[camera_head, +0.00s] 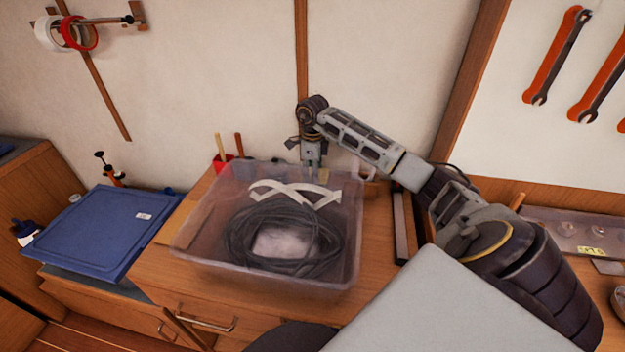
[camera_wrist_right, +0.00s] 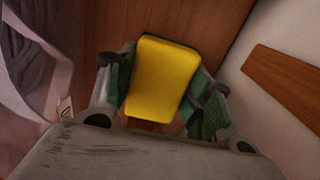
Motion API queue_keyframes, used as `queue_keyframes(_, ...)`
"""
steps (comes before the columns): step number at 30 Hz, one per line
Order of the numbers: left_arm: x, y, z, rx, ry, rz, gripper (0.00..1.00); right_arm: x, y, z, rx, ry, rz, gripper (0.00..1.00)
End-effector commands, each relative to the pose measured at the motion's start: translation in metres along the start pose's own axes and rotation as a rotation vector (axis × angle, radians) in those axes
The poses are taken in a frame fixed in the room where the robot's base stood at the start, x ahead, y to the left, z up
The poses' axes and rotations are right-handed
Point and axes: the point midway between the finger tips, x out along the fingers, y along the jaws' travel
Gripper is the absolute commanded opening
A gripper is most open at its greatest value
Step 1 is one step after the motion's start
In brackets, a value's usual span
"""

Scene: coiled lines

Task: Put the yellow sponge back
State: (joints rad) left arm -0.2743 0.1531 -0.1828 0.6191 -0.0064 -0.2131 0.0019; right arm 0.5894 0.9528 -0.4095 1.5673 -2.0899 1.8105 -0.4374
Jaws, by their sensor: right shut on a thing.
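The yellow sponge (camera_wrist_right: 161,78) lies between the fingers of my right gripper (camera_wrist_right: 160,95) in the right wrist view, with its broad yellow face toward the camera. The gripper is shut on it from both sides. In the head view my right arm reaches in from the right, and the right gripper (camera_head: 313,158) points down behind the far wall of the clear bin. The sponge is hidden in the head view. Brown wood surface shows beyond the sponge in the wrist view; I cannot tell whether the sponge touches it. My left gripper is not in view.
A clear plastic bin (camera_head: 184,238) on the wooden cabinet (camera_head: 380,275) holds coiled dark line (camera_head: 240,240) and a white strap (camera_head: 325,196). A red cup (camera_head: 222,163) stands behind it. A blue lidded box (camera_head: 100,230) sits left. The wall is close behind the gripper.

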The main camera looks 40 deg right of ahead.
Motion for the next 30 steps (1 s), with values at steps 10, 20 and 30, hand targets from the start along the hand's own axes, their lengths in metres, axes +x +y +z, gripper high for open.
queue_keyframes(10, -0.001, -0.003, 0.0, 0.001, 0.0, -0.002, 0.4, 0.029, 0.0, 0.0, 0.0, 0.001, 0.0, 0.32)
queue_keyframes(20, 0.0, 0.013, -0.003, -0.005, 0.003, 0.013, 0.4, 0.03, 0.0, 0.0, 0.0, 0.001, 0.0, 0.32)
queue_keyframes(30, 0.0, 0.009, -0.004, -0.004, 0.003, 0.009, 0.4, 0.031, 0.0, 0.0, 0.0, 0.001, 0.0, 0.73)
